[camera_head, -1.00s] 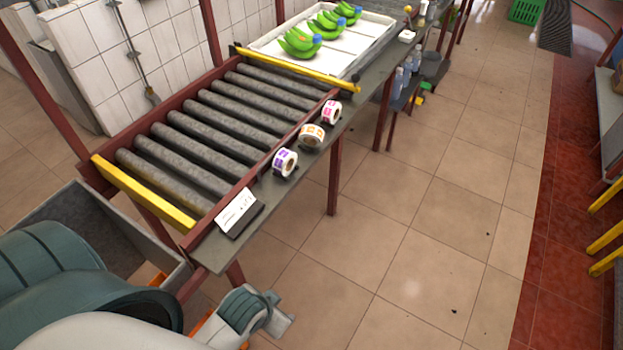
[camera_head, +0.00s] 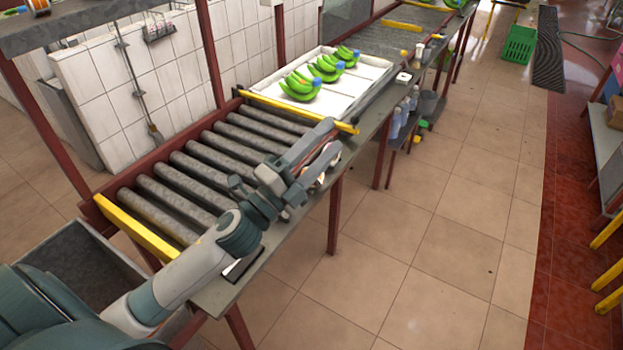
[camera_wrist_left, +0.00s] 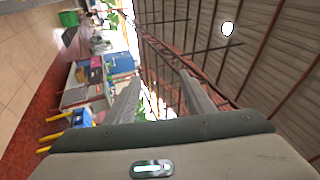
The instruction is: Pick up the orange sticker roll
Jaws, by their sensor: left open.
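My left arm reaches over the grey ledge (camera_head: 222,290) beside the roller conveyor. My left gripper (camera_head: 330,138) is over the far part of that ledge, its fingers pointing away from me. In the left wrist view the two fingers (camera_wrist_left: 160,80) stand apart with nothing between them. The orange sticker roll and the rolls on either side of it are mostly hidden behind the gripper and wrist. Only small pale patches show under the fingers, and I cannot tell which roll they belong to. My right gripper is not in view.
The roller conveyor (camera_head: 172,180) lies left of the ledge, with a yellow bar (camera_head: 138,229) at its near end. A white tray (camera_head: 340,98) with green banana bunches stands beyond. A white card (camera_head: 238,268) lies partly under my arm. The tiled floor to the right is open.

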